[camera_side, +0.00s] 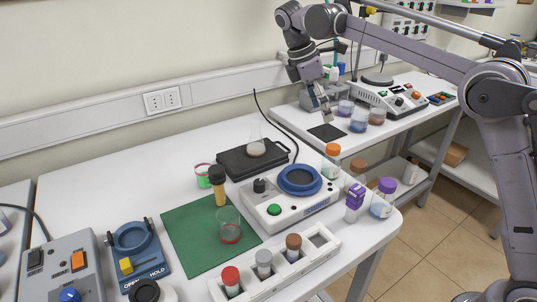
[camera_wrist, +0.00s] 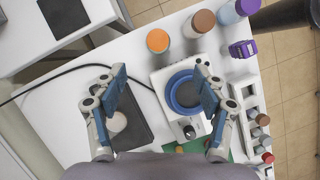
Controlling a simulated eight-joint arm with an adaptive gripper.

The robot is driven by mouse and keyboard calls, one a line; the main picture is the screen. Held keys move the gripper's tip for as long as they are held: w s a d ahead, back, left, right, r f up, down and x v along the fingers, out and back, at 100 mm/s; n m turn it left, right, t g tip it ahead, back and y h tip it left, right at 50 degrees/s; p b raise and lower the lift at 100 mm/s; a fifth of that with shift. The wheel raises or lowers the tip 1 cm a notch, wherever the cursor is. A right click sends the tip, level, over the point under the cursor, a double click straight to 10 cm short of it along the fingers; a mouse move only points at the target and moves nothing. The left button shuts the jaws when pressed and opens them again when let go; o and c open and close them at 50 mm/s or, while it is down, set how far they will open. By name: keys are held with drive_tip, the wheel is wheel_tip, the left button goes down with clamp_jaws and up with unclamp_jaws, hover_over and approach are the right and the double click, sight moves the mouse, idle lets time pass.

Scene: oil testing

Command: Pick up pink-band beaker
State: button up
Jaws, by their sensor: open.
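Two clear beakers show in the side view. One beaker (camera_side: 230,226) stands upright on the green mat (camera_side: 185,245) and has a reddish-pink band near its base. A smaller glass (camera_side: 203,176) behind the mat has a pink rim and green near its base. I cannot tell for certain which is the pink-band beaker. My gripper (camera_side: 323,103) is raised high at the back right, well away from both. In the wrist view my gripper (camera_wrist: 160,76) is open and empty, its fingers wide apart. Neither beaker can be made out there.
A black plate (camera_side: 250,160) holds a flask (camera_side: 256,142). A white device with a blue dish (camera_side: 299,179) lies right of the mat. A white rack (camera_side: 275,270) with capped bottles runs along the front.

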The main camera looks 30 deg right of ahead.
drive_tip(key=n+t+y, duration=0.3)
drive_tip(key=n+t, duration=0.3)
drive_tip(key=n, duration=1.3)
hover_over(204, 172)
drive_tip(key=s, duration=0.2)
wheel_tip(204, 172, down, 9)
drive_tip(key=x, duration=1)
drive_tip(key=shift+w+a+f, duration=0.15)
drive_tip(key=shift+w, duration=0.2)
drive_tip(key=c, duration=1.3)
